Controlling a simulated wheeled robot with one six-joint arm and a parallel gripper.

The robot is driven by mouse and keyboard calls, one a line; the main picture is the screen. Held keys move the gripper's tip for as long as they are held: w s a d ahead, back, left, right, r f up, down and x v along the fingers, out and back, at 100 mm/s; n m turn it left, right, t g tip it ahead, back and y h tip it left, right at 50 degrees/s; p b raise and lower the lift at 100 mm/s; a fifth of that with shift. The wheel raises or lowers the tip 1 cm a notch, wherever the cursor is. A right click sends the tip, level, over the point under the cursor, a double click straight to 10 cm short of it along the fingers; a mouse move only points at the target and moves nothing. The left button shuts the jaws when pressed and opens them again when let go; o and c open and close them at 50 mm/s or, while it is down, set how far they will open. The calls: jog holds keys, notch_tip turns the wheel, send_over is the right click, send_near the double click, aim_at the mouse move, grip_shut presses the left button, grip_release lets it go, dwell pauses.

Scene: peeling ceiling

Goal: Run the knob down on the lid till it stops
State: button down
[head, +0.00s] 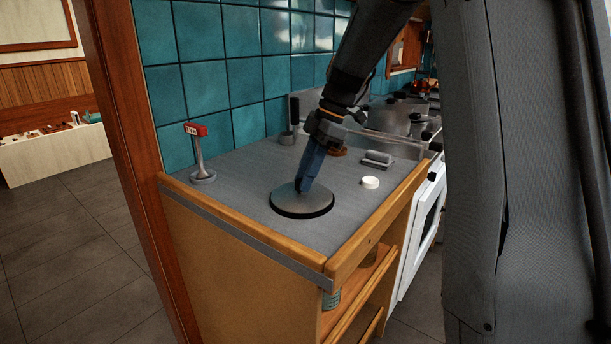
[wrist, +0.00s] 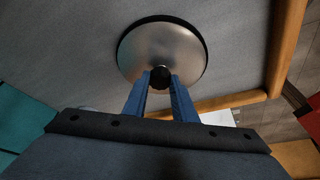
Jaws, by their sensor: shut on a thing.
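The lid (head: 318,205) is a round grey metal disc with a dark rim, lying on the grey counter near its front edge. It also shows in the wrist view (wrist: 170,47). The knob (wrist: 160,76) is small, round and black, at the lid's middle between my fingertips. My gripper (head: 304,186) comes down from above with its blue fingers, and it is shut on the knob; it also shows in the wrist view (wrist: 160,82). In the head view the fingers hide the knob. Whether a gap is left under the knob cannot be told.
A stand with a red sign (head: 201,160) is at the counter's left. A small white round item (head: 369,182) and a grey block-like item (head: 377,159) lie to the right of the lid. The counter's wooden edge (head: 250,229) is close in front. Teal tiles rise behind.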

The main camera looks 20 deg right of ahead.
dwell(0.3)
jog(key=shift+s+m+t+p, duration=0.25)
jog(key=shift+m+t, duration=0.25)
jog(key=shift+m, duration=0.7)
jog(key=shift+f+m+t, duration=0.25)
jog(key=shift+m+t, duration=0.15)
jog(key=shift+m, duration=0.8)
jog(key=m, duration=0.1)
jog(key=m+p, duration=0.1)
jog(key=shift+s+a+m+t+h, duration=0.15)
jog(key=shift+s+m+t+h, duration=0.05)
jog(key=shift+m+t+h, duration=0.2)
jog(key=shift+m+t+h+p, duration=0.3)
jog(key=shift+m+p, duration=0.25)
jog(key=shift+m, duration=0.55)
jog(key=shift+f, duration=0.1)
